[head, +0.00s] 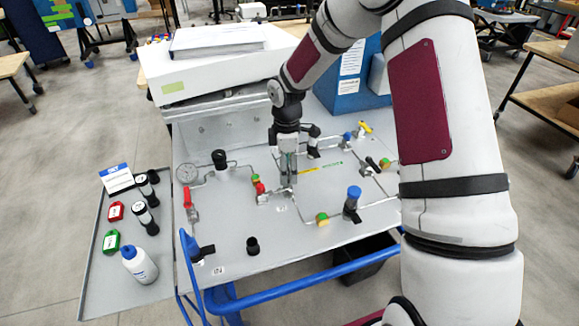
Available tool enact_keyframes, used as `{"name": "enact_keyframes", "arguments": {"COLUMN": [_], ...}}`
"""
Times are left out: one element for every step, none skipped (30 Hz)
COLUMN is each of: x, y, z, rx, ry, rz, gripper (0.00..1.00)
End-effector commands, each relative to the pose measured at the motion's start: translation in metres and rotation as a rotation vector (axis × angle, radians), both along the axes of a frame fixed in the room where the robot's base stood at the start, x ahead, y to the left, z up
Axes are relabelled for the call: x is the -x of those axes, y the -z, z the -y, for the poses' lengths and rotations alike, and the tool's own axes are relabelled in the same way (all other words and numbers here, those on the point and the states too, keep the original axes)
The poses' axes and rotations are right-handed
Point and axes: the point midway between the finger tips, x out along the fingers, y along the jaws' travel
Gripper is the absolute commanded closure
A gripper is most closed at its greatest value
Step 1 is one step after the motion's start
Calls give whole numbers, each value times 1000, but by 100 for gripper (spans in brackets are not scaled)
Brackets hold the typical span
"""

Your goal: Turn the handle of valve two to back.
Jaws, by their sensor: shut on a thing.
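My gripper (288,178) points straight down over the middle of the grey panel (300,235). Its fingers are closed together around a small valve handle, which they hide almost wholly, so its direction cannot be told. No readable label picks out valve two; the handle in my fingers fits its place. Just left of the fingers is a fitting with a red part (259,188) and a green-yellow part, apart from them. A yellow strip and a green strip lie on the panel to the right of the fingers.
Pipes, a gauge (187,172), a red-handled valve (187,198) and a blue-capped fitting (353,195) surround the fingers. A black knob (252,245) stands at the front. A side tray (95,285) holds a white bottle (139,264). A blue rail (290,290) runs along the front.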

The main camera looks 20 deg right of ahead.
Motion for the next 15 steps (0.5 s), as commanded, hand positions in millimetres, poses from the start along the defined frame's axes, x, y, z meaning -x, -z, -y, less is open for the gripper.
{"name": "enact_keyframes", "arguments": {"x": [-1, -1, -1, -1, -1, -1, -1, -1, -1, -1, -1, -1, -1, -1, -1], "y": [0, 0, 0, 0, 0, 0, 0, 0, 0, 0, 0, 0, 0, 0, 0], "z": [0, -1, -2, -3, -3, -3, -4, -4, -4, -5, -5, -5, -5, -6, -6], "rx": [0, -1, -1, -1, -1, 0, 0, 0, 0, 0, -1, -1, -1, -1, -1], "ry": [-32, -54, -79, -98, -115, -137, -150, -164, -179, -190, -200, -211, -218, -224, -232], "rz": [2, 2, 2, 2, 2, 2, 2, 2, 2, 2, 2, 2, 2, 2, 2], "gripper": [67, 67, 67, 67, 67, 67, 67, 67, 67, 67, 67, 67, 67, 67, 67]}}
